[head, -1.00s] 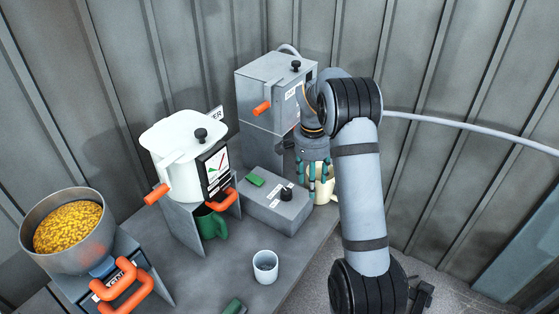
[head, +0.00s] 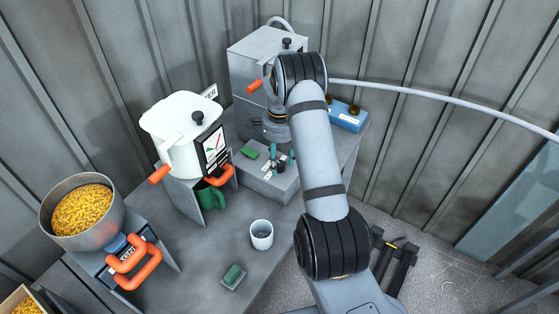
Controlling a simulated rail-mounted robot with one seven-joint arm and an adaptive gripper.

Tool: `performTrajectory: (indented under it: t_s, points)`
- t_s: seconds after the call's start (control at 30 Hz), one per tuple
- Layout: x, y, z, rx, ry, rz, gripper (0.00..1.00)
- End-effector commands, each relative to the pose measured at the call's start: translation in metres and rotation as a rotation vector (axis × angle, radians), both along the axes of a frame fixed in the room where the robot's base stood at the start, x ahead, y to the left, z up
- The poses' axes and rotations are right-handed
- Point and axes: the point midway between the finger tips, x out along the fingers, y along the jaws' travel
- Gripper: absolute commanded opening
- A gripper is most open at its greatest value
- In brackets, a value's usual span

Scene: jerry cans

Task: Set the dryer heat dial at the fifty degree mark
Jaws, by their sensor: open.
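My gripper (head: 280,163) is open, pointing down over the low grey box (head: 258,183). Its teal fingers stand at the top of this box, around where a black knob is; the knob is now mostly hidden, and I cannot tell whether the fingers touch it. A green switch (head: 250,153) is on the same box. Other black knobs sit on the white vessel (head: 165,140) and the tall grey machine (head: 248,57). A sign ending in "ER" (head: 209,93) stands behind the vessel. No fifty degree mark is legible.
A white cup (head: 262,236) and a green-topped block (head: 233,277) stand on the grey table (head: 205,270). A pan of yellow grains (head: 82,210) is at left, a green mug (head: 210,197) under the vessel. A blue box (head: 347,116) is behind my arm.

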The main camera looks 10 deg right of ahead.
Motion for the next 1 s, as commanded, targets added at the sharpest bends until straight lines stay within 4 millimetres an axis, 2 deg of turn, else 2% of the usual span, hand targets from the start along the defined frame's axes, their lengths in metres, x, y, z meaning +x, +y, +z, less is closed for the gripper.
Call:
performTrajectory:
  t_s: [0.13, 0.4, 1.0]
  points:
    - [0.0001, -0.0001, -0.0084, -0.001, 0.0, 0.001, 0.47]
    - [0.0004, -0.0002, -0.0095, -0.001, -0.001, 0.002, 0.47]
    - [0.0003, -0.0001, -0.0093, -0.001, -0.001, 0.002, 0.12]
